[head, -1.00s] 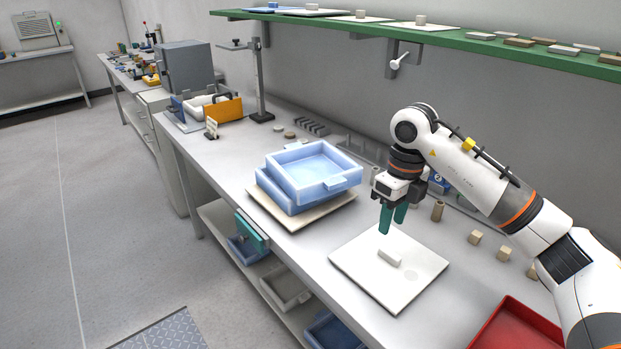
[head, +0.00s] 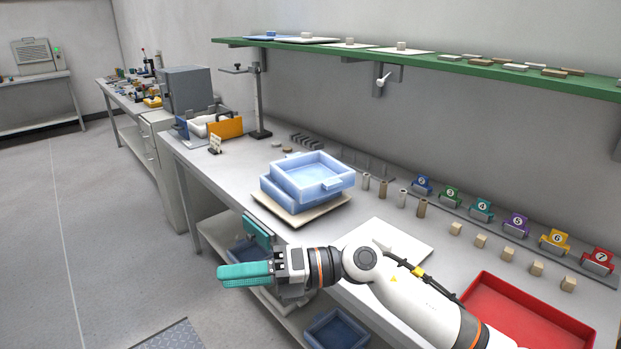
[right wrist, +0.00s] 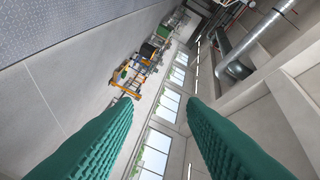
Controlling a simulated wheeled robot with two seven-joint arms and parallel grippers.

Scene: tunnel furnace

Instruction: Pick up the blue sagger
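A light blue sagger (head: 306,186) is a square tray with raised walls and a side lug. It sits skewed on another blue tray (head: 275,198), and this stack rests on a cream board (head: 287,213) on the bench. My right gripper (head: 222,275) is in front of the bench edge, below and left of the stack, with its teal fingers pointing left and apart from the sagger. The right wrist view shows the fingers wide apart with nothing between them (right wrist: 165,135). The sagger is not in the right wrist view. My left gripper is not visible.
A white board (head: 415,242) lies right of the stack, partly hidden by my right arm. A red tray (head: 530,315) is at the right. Small cylinders, blocks and numbered stands line the back. A green shelf (head: 450,70) hangs above. Blue bins (head: 335,330) stand below the bench.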

